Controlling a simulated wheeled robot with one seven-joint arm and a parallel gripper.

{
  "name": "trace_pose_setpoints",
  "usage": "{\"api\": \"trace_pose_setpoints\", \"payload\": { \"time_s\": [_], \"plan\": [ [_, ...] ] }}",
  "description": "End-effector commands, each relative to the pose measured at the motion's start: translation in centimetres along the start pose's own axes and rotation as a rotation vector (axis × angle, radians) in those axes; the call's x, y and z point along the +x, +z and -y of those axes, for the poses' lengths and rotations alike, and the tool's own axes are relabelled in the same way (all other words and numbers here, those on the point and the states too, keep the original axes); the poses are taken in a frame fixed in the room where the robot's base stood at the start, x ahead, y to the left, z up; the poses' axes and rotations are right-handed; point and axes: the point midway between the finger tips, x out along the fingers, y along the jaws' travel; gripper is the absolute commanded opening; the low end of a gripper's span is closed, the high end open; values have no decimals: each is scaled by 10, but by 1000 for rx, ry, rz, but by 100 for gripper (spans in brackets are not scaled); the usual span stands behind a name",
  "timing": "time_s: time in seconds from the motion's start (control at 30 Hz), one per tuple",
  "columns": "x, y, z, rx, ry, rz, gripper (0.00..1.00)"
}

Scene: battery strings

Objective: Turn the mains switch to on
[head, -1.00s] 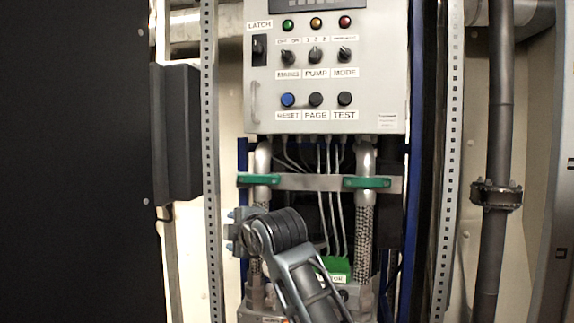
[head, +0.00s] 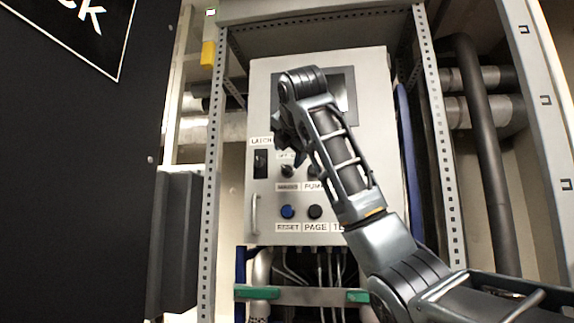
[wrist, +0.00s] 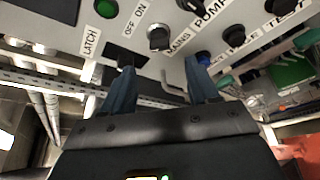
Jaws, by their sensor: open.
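The mains switch is a dark rotary knob (head: 287,171) on the light grey panel (head: 375,95), with the MAINS label below it and OFF/ON marks above. In the wrist view the same mains knob (wrist: 159,38) lies just beyond and between my fingertips, with the OFF and ON labels beside it. I cannot clearly tell which mark its pointer faces. My gripper (wrist: 160,68) is open and empty, its two blue-grey fingers apart and not visibly touching the knob. In the head view my gripper (head: 290,145) is in front of the panel, just above the knob, hiding part of the marks.
The latch switch (head: 260,163) is left of the mains knob. The pump knob is partly behind my arm; the mode knob is hidden. A blue reset button (head: 287,212) and black page button (head: 315,212) sit below. A handle (head: 254,214) sticks out at the panel's left edge.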

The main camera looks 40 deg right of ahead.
Motion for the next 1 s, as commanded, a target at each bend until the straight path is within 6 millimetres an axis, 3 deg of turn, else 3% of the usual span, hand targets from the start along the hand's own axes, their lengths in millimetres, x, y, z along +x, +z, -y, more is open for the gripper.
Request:
{"api": "trace_pose_setpoints", "payload": {
  "time_s": [0.53,0.93,1.0],
  "plan": [
    [68,2,-1,-2,-3,0,60],
    [76,1,0,-2,-1,2,60],
    [76,1,0,-2,-1,2,53]
  ]
}}
